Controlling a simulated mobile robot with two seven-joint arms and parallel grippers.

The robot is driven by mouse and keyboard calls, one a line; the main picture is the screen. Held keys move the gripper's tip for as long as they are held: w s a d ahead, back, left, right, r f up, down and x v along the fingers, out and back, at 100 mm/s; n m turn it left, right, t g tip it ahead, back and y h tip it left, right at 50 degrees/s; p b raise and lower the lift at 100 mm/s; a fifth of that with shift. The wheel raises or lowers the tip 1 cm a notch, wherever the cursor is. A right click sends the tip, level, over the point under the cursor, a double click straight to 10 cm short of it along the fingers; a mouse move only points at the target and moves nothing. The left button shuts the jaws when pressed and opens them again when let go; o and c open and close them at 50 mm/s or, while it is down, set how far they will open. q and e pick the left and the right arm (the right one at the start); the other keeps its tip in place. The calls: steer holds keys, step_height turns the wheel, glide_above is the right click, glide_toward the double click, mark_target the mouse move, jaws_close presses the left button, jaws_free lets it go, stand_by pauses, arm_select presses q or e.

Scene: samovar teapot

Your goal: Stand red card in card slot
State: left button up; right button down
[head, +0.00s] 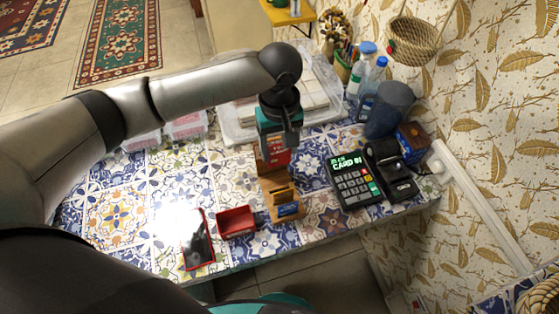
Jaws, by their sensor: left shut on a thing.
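My left gripper (279,139) comes down from above, shut on the red card (277,159). The card is upright below the fingers, its upper part hidden by them. It is at the back part of a wooden card holder (270,186) on the tiled table. I cannot tell whether the card's lower edge is inside a slot or just above it. A blue card (288,210) shows at the holder's front end. My right gripper is not in view.
A card reader (354,181) and a black device (392,175) stand to the right. A red tray (236,221) and a dark red-edged object (198,240) lie to the left near the front edge. Bottles (360,75) and a dark jug (390,108) stand behind.

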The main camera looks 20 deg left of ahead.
arm_select(q)
step_height(320, 180, up, 4)
steer(key=shift+r, duration=0.15)
steer(key=shift+r+p, duration=0.55)
steer(key=shift+p, duration=0.05)
step_height(320, 180, up, 5)
steer(key=p, duration=0.6)
steer(key=shift+f+p, duration=0.2)
steer(key=shift+p, duration=0.2)
steer(key=shift+f, duration=0.1)
